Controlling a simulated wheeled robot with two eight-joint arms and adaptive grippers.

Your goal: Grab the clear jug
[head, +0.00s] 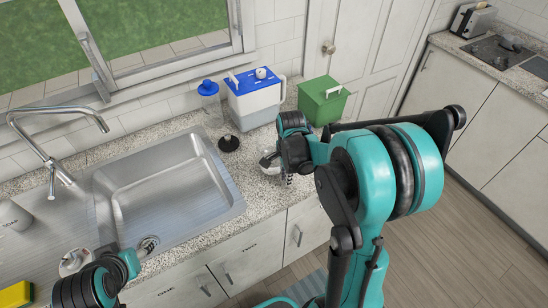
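A clear, see-through vessel with a blue lid (209,103) stands upright on the counter behind the sink; it looks like the clear jug. Right beside it is a blue and white container (257,95) with a white handle and a greyish lower part. My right gripper (268,162) is over the counter's front part, in front of these and apart from both. Its fingers are small and partly hidden by its wrist, so its opening is unclear.
A green box (322,100) stands right of the blue and white container. A small black round object (229,143) lies in front of the clear vessel. The steel sink (170,190) and faucet (55,135) take up the left. A yellow object (16,294) is at bottom left.

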